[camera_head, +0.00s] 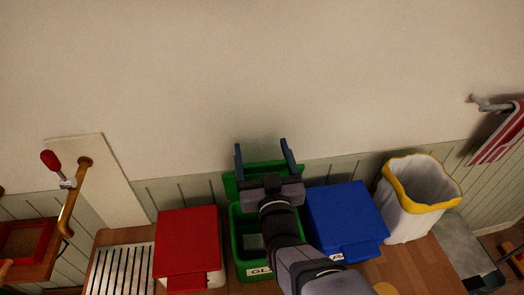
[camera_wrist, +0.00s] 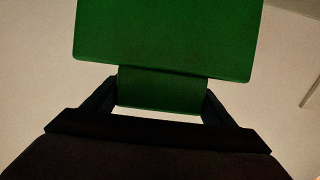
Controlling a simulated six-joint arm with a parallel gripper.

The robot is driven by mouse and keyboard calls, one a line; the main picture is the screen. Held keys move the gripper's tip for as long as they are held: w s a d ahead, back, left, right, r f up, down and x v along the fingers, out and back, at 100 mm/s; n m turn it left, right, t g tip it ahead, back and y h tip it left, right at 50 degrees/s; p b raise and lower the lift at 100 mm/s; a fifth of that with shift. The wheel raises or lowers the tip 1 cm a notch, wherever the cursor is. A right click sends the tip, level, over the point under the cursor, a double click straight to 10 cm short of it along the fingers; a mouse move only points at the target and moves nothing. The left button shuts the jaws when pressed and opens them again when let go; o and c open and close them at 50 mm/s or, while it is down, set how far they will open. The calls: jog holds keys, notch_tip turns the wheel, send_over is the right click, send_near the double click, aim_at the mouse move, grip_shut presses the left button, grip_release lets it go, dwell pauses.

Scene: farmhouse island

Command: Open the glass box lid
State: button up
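The green glass box (camera_head: 237,240) stands between the red and blue boxes, with part of a "GL" label on its front. Its green lid (camera_head: 232,186) is raised at the back by the wall, and the inside of the box shows. My gripper (camera_head: 263,148) is over the back of the box, its fingers wide apart and pointing up toward the wall. In the wrist view, the lid (camera_wrist: 165,35) fills the top, and its narrower tab (camera_wrist: 160,88) appears between the fingers. I cannot tell whether they touch it. My wrist hides the middle of the box.
A closed red box (camera_head: 188,240) is at the left and a closed blue box (camera_head: 345,218) at the right. A yellow-rimmed bin (camera_head: 405,215) with a white liner stands farther right. A slatted metal rack (camera_head: 120,270) lies left of the red box. The wall is close behind.

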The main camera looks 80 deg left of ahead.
jog(key=c, duration=0.8)
jog(key=a+b, duration=0.2)
jog(key=shift+a, duration=0.35)
jog(key=shift+c, duration=0.2)
jog(key=o, duration=1.3)
jog(key=shift+o, duration=1)
jog(key=shift+a, duration=0.15)
jog(key=shift+r, duration=0.1)
